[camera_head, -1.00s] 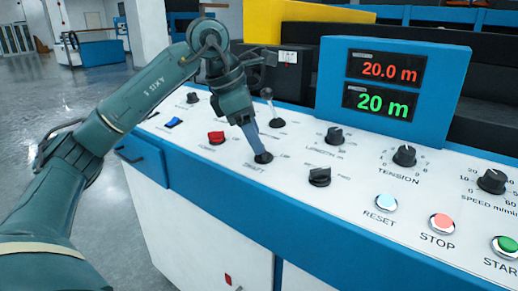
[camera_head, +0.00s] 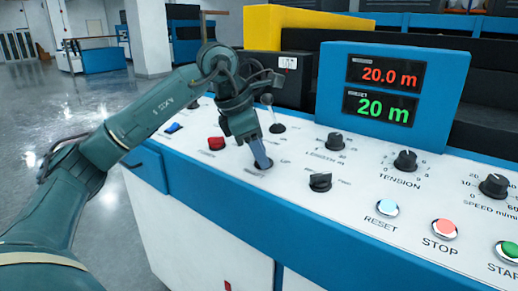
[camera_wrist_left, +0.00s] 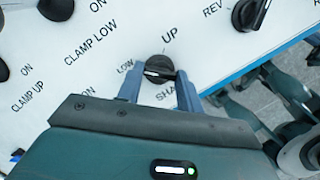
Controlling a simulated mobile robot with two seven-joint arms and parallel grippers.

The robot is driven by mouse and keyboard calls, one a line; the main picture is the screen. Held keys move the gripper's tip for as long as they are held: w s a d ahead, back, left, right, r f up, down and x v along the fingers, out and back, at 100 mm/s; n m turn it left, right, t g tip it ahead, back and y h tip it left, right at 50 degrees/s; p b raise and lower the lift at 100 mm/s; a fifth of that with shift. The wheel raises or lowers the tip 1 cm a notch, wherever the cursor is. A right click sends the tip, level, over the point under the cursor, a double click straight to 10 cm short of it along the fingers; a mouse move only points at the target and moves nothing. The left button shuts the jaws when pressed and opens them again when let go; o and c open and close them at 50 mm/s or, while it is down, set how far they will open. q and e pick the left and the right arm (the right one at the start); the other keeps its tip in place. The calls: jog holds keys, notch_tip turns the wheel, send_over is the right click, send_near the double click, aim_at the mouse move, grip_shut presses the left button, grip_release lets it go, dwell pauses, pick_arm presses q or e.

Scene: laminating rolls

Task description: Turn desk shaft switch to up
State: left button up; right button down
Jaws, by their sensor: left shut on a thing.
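The shaft switch is a round black knob (camera_wrist_left: 160,68) on the white sloped panel, seen in the wrist view between the printed words LOW on its left and UP above it. A pale mark crosses the knob's near side. My left gripper (camera_wrist_left: 160,84) has one finger on each side of the knob and is shut on it. In the head view, the left gripper (camera_head: 262,158) points down at the panel, and its fingers and hand largely hide the knob. The word SHAFT is partly covered by the fingers in the wrist view.
A blue display box (camera_head: 394,94) stands behind. Reset, stop and start buttons are farther right.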

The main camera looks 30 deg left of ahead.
pick_arm(q)
jog(key=shift+c, duration=1.3)
